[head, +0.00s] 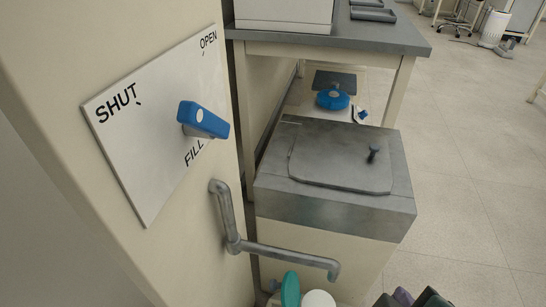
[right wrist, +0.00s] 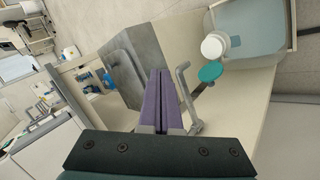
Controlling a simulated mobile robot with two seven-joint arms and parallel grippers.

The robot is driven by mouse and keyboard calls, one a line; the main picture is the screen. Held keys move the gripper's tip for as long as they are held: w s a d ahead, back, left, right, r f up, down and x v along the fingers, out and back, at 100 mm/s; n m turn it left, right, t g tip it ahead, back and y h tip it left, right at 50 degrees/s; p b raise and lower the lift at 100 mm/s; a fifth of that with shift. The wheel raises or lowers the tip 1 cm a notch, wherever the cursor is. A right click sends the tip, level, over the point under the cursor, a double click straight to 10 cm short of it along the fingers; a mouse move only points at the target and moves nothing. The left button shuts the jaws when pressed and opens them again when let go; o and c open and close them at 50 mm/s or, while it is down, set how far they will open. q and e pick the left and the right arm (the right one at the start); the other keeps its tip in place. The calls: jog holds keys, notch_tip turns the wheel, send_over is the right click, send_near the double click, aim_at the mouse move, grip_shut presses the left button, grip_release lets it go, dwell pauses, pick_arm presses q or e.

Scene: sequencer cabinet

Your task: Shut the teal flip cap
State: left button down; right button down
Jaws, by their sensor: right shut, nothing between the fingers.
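The teal flip cap (head: 290,289) shows at the bottom edge of the head view as a tilted teal disc. It stands open beside a round white neck (head: 318,299), which the frame cuts off. In the right wrist view the teal cap (right wrist: 210,72) hangs out to the side of the white neck (right wrist: 214,46), not over it. My right gripper (head: 417,299) is at the bottom of the head view, right of the cap and apart from it. Its purple fingers (right wrist: 159,76) are shut and empty in the right wrist view. My left gripper is not in view.
A bent metal pipe (head: 285,253) runs just behind the cap. A panel (head: 135,150) with a blue lever (head: 203,120) is on the wall at left. A grey lidded box (head: 335,205) stands behind the pipe. A pale grey-blue container (right wrist: 252,32) is beside the white neck.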

aim_at(284, 291)
jog(key=w+a+f+n+t+y+b, duration=0.25)
jog(key=a+f+n+b, duration=0.3)
jog(key=f+b, duration=0.6)
jog(key=w+a+f+n+t+y+b, duration=0.1)
jog(key=a+f+n+t+b, duration=0.4)
jog(key=f+b, duration=0.65)
jog(key=w+a+f+n+t+y+b, duration=0.15)
jog(key=a+f+n+b, duration=0.25)
jog(key=a+f+b, duration=0.55)
jog(key=w+d+f+b, duration=0.2)
jog(key=w+b, duration=0.6)
jog(key=w, duration=0.2)
jog(key=shift+m+t, duration=0.25)
jog(key=shift+t, duration=0.05)
jog(key=d, duration=0.1)
jog(key=d+r+p, duration=0.1)
jog(key=d+r, duration=0.1)
jog(key=d, duration=0.1)
jog(key=shift+s+r+p, duration=0.15)
jog(key=shift+s+p, duration=0.2)
